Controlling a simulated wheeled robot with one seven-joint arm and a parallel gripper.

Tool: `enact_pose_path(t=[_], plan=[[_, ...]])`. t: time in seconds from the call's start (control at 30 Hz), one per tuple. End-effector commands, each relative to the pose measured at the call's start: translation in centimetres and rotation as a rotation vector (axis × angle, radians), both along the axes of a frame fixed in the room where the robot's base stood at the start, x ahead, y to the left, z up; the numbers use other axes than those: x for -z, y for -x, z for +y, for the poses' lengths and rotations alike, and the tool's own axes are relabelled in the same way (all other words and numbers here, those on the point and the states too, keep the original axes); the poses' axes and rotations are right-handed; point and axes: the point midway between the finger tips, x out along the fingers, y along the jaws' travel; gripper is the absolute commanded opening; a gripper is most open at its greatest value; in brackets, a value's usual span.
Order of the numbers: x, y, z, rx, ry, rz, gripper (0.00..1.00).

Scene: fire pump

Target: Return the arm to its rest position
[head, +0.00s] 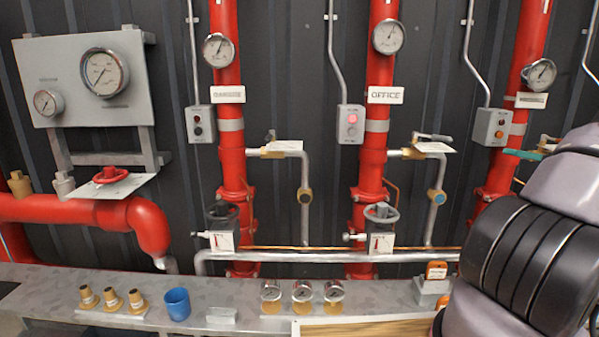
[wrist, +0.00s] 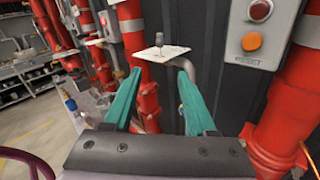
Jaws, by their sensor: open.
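My gripper (wrist: 157,102) shows in the wrist view with its two teal fingers spread apart and nothing between them. Past the fingertips is a white tag (wrist: 160,52) on a valve with a bent grey pipe (wrist: 184,68). In the head view my arm fills the lower right. A teal fingertip (head: 522,154) shows behind it, close to the right red riser pipe (head: 512,125) and a valve there. The rest of the gripper is hidden by the arm in that view.
A grey bench (head: 60,290) runs along the front, with brass fittings (head: 112,299), a blue cup (head: 176,303) and several small gauges (head: 302,291). A control box (head: 493,127) hangs beside the right riser. Open floor (wrist: 40,140) shows at left in the wrist view.

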Motion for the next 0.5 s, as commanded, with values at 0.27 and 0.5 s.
enact_pose_path(t=[0.27, 0.5], plan=[[-1.6, -0.8, 3.7, -0.074, 0.099, 0.013, 0.57], [-3.6, -1.4, 8.5, -0.175, 0.235, 0.023, 0.57]])
